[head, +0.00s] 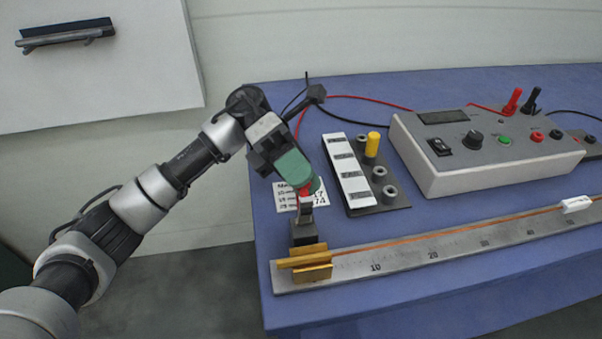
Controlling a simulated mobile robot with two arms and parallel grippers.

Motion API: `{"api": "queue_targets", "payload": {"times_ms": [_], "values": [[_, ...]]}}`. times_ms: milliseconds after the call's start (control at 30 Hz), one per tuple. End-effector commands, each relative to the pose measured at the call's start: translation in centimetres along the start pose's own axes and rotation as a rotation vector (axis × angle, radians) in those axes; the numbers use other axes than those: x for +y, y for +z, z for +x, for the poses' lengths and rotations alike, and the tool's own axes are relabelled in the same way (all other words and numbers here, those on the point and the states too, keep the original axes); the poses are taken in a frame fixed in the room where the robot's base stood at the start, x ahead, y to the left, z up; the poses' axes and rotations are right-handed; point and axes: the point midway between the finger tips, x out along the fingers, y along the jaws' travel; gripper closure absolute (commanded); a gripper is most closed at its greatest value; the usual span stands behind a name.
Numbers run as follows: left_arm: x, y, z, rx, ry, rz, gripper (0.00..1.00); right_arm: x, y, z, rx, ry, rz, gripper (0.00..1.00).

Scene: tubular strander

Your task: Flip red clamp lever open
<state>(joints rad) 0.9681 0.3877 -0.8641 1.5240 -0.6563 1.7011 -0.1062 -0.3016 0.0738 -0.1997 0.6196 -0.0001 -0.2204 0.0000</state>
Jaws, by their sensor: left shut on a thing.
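The red clamp lever (305,189) shows only as a small red piece at the tips of my left gripper (301,180). The green fingers of the left gripper are shut on it and hide most of it. Below it a grey upright post stands on a black block (304,232). The block sits behind the brass clamp (306,268) at the left end of the ruled bar (350,263). How far the lever is tilted cannot be told. My right gripper is not in view.
A grey meter box (480,150) with knobs and red and black plugs stands at the back right. A dark holder with a white label strip (347,170) and a yellow cylinder (372,144) is just right of the gripper. A printed card lies behind the post.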

Motion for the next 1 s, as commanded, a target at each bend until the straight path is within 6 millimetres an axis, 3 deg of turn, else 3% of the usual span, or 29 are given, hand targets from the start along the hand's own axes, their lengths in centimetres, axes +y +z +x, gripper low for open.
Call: {"api": "queue_targets", "payload": {"times_ms": [33,200,567,1000], "values": [[0.1,0.0,0.0,-0.003,-0.001,-0.003,0.71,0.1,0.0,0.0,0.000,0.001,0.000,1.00],[0.0,0.0,0.0,-0.002,-0.001,-0.002,0.50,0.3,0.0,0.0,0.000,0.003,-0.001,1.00],[0.1,0.0,-0.8,-0.001,0.002,-0.001,0.50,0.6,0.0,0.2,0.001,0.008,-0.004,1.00],[0.1,0.0,-8.6,-0.003,0.000,-0.001,0.50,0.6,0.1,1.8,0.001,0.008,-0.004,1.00]]}}
